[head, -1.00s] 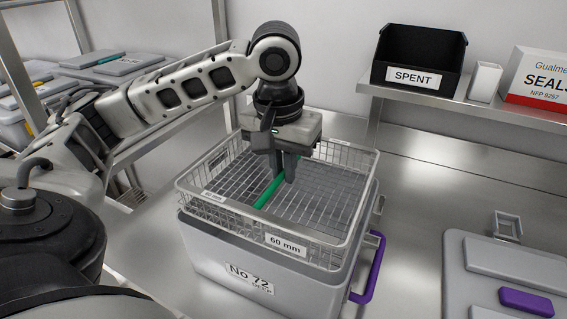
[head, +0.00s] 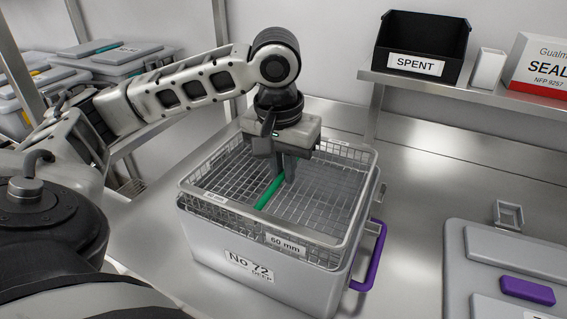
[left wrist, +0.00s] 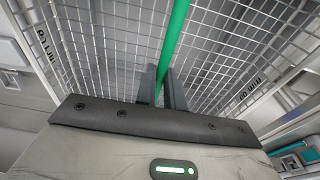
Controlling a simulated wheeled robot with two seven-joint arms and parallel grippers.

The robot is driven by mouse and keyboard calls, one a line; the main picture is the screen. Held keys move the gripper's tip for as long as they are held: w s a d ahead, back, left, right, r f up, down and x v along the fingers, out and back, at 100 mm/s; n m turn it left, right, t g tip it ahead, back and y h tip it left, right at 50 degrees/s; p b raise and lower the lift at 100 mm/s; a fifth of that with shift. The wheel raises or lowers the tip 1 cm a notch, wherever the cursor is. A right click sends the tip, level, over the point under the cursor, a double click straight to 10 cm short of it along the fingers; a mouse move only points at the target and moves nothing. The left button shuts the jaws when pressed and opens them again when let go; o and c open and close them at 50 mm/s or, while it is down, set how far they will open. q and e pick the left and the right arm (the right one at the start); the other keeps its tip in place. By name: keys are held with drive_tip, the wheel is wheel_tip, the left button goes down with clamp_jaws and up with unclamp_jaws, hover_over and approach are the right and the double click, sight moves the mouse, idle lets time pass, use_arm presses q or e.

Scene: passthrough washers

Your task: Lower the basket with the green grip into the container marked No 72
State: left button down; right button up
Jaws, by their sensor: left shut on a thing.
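The wire basket (head: 322,205) has a green grip (head: 270,192) across it and a label reading 60 mm. My left gripper (head: 288,172) is shut on the green grip. In the left wrist view, the gripper's fingers (left wrist: 162,88) stand at the green grip (left wrist: 176,40) over the basket mesh (left wrist: 110,45). The grey container marked No 72 (head: 215,247) has a purple handle (head: 372,262) on its right side. The basket is partly inside the container, with its upper part above the container's rim. The container's floor is hidden. My right gripper is not in view.
A grey lid with a purple handle (head: 527,291) lies at the right on the steel bench (head: 420,210). A black SPENT bin (head: 420,45), a small white box (head: 488,68) and a SEALS box (head: 540,70) stand on the shelf. Several lidded containers (head: 120,60) stand at the left.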

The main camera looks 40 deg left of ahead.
use_arm(q)
drive_tip(key=shift+f+b, duration=0.7)
drive_tip(key=shift+f, duration=1.4)
drive_tip(key=shift+f, duration=0.2)
drive_tip(key=shift+f+b, duration=1.45)
drive_tip(key=shift+f, duration=2.5)
idle(1.2)
drive_tip(key=c, duration=1.4)
unclamp_jaws()
